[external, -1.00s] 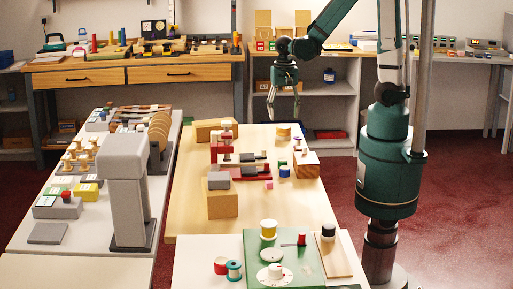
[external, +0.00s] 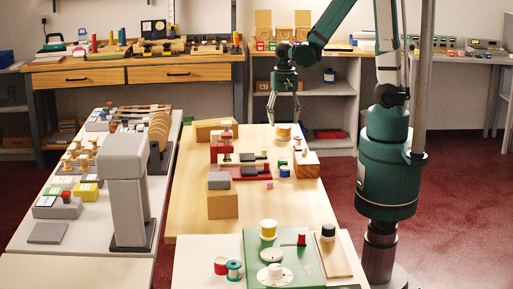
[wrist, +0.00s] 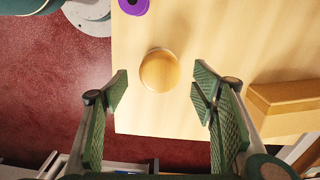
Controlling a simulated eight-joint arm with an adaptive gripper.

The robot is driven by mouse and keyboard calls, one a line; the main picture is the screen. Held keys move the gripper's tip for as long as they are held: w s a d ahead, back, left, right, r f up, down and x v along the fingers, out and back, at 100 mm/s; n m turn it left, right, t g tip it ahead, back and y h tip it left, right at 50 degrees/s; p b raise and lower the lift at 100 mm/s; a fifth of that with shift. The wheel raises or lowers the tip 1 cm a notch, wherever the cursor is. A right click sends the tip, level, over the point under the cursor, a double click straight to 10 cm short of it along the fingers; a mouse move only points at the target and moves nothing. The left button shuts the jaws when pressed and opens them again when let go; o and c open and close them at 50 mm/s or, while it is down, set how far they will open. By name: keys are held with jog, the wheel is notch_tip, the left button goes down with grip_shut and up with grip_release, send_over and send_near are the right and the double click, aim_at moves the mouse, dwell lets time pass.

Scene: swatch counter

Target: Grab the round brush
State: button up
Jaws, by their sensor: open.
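A round wooden piece, likely the round brush (wrist: 159,72), lies on the wooden table near its far edge. Only its smooth, tan round top shows in the wrist view; I cannot make out bristles. In the external view the same piece (external: 283,132) is small, just below my fingertips. My gripper (external: 284,119) points down over it, with its fingers spread and nothing between them. In the wrist view my gripper's green pads (wrist: 160,84) stand on either side of the piece, apart from it and higher up.
A purple ring (wrist: 133,4) lies near the piece. A cardboard box (wrist: 289,103) stands on the other side, also at the table's far left in the external view (external: 207,130). A blue spool (external: 285,171) and a wooden block (external: 306,166) sit nearer. The table edge is close.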

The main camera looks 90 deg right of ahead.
aim_at(284, 126)
jog(key=shift+f, duration=0.15)
jog(key=shift+d+f+b, duration=0.1)
jog(key=shift+f+b, duration=0.75)
jog(key=shift+f, duration=1.6)
jog(key=c, duration=1)
